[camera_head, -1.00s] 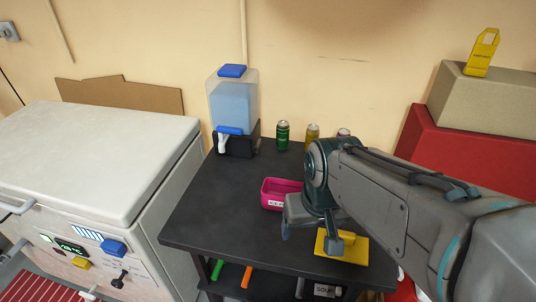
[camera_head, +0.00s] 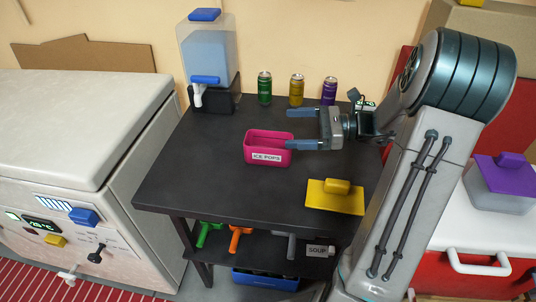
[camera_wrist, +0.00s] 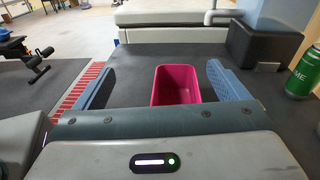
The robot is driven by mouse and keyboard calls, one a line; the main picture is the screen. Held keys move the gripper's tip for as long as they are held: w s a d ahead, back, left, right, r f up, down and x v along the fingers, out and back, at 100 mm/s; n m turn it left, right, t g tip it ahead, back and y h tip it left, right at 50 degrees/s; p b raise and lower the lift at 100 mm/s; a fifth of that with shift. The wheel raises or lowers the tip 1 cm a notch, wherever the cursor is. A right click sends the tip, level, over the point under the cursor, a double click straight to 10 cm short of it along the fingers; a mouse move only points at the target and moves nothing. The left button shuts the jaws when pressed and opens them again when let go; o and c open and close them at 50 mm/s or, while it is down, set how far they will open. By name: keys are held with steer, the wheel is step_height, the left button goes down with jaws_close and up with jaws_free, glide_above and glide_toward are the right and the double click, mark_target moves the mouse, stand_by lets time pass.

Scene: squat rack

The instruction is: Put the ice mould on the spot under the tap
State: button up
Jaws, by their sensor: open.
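The ice mould is a pink open box (camera_head: 267,155) labelled "ICE POPS", upright on the dark table; it also shows in the wrist view (camera_wrist: 175,85). It looks empty. My gripper (camera_head: 290,128) is open, its blue fingers pointing left from the mould's right side. In the wrist view the mould lies ahead, between the lines of the two fingers (camera_wrist: 160,80), with no finger clearly touching it. The tap (camera_head: 198,93) is white with a blue handle, on the front of a water tank (camera_head: 209,52). Bare table lies below the tap.
The tank stands on a black block (camera_head: 222,97) at the table's back left. Green (camera_head: 264,88), yellow (camera_head: 297,90) and purple (camera_head: 329,91) cans stand along the back. A yellow lid (camera_head: 335,197) lies front right. The table (camera_head: 190,165) is clear between mould and tap.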

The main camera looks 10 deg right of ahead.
steer(key=d+m, duration=0.1)
steer(key=d, duration=0.1)
steer(key=t+b, duration=0.1)
steer(key=b, duration=0.1)
glide_toward(275, 144)
steer(key=shift+y, duration=0.3)
steer(key=s+a+r, duration=0.2)
steer(key=a, duration=0.1)
steer(key=shift+s+a+r, duration=0.15)
steer(key=b+x, duration=0.1)
steer(key=x, duration=0.6)
steer(key=shift+a+r, duration=0.1)
steer(key=shift+a, duration=0.15)
steer(key=c, duration=1.2)
